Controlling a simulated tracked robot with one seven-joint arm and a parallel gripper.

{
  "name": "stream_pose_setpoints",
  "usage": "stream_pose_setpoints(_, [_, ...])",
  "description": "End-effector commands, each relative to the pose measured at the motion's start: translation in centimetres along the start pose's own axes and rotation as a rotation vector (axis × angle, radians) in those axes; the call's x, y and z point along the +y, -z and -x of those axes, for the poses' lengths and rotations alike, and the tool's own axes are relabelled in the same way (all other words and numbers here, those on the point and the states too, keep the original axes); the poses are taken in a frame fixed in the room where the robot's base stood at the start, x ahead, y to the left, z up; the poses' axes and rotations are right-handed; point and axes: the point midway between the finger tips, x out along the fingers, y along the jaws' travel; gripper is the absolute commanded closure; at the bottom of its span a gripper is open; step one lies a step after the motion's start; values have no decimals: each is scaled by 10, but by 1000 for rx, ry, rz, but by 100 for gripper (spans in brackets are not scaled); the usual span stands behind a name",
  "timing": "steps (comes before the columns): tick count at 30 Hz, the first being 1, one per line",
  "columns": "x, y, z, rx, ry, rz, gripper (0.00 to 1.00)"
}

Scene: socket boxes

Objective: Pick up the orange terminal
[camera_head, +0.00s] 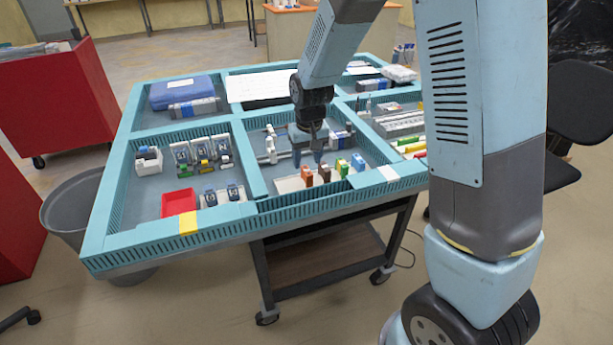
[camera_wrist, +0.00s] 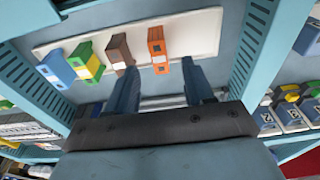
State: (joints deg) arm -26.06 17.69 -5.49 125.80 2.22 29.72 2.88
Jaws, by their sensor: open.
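The orange terminal (camera_head: 306,177) stands at the left end of a row on a white plate (camera_head: 288,185) in the front middle compartment. In the wrist view the orange terminal (camera_wrist: 158,50) is at the right end of the row, beyond my fingertips and roughly between their lines. My gripper (camera_head: 308,158) is open and points down, just behind and above the row. In the wrist view my gripper (camera_wrist: 159,72) shows two blue fingers spread apart with nothing between them. I cannot tell the exact height of the tips over the plate.
The brown terminal (camera_wrist: 120,51) stands close beside the orange one, then the green-yellow (camera_wrist: 86,62) and blue (camera_wrist: 57,68) ones. A slotted blue divider wall (camera_wrist: 250,45) runs near the plate's end. A red tray (camera_head: 178,203) and socket boxes fill the left compartment.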

Motion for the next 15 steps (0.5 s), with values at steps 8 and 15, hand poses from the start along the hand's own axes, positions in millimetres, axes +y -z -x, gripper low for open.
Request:
stream_pose_setpoints(8, [1,-1,-18,-2,0,-2,47])
stream_pose_setpoints(15, [2,-1,-49,-2,0,-1,47])
